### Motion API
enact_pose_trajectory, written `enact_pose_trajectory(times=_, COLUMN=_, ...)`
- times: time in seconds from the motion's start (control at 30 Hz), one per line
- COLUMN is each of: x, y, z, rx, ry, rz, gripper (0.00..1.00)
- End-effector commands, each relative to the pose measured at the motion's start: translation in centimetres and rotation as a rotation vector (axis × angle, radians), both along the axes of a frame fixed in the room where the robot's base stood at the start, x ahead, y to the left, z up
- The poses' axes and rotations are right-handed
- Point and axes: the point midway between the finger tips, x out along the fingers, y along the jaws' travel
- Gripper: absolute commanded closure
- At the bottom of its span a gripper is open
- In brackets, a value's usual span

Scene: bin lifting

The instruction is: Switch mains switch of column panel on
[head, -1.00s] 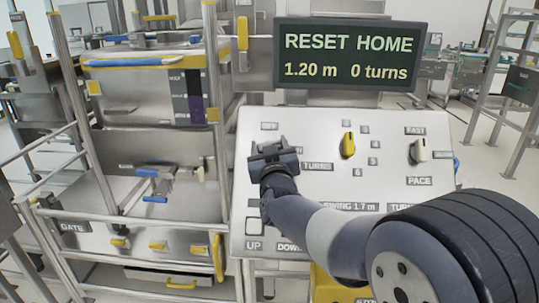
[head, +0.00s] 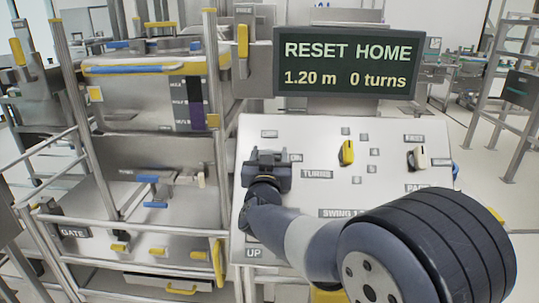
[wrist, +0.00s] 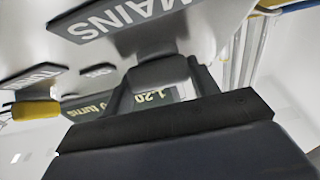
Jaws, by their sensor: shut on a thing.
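The column panel (head: 310,215) is a pale tilted board with labels and knobs. My gripper (head: 266,158) is at its upper left part, left of the TURNS label (head: 316,174), and covers the mains switch in the head view. In the wrist view the MAINS label (wrist: 110,18) appears upside down. Just below it the dark grey mains switch (wrist: 160,72) sits between the fingers of my gripper (wrist: 158,88), which is shut on it. I cannot tell the switch's exact position.
A dark display (head: 345,68) above the panel reads RESET HOME, 1.20 m, 0 turns. A railed metal frame with a GATE label (head: 74,232) is at the left.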

Motion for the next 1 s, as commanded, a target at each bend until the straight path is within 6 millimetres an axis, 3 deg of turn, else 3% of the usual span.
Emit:
enact_pose_trajectory(times=0.1, x=0.0, y=0.0, z=0.0, rx=0.002, ry=-0.001, rz=0.0, gripper=0.66)
enact_pose_trajectory(times=0.13, x=0.0, y=0.0, z=0.0, rx=0.002, ry=-0.001, rz=0.0, gripper=0.41)
enact_pose_trajectory(times=0.37, x=0.0, y=0.0, z=0.0, rx=0.001, ry=-0.001, rz=0.0, gripper=0.22)
enact_pose_trajectory(times=0.73, x=-0.9, y=0.1, z=-0.1, rx=0.001, ry=-0.001, rz=0.0, gripper=0.22)
enact_pose_trajectory(times=1.0, x=-5.8, y=0.3, z=-0.9, rx=0.001, ry=-0.002, rz=0.003, gripper=0.22)
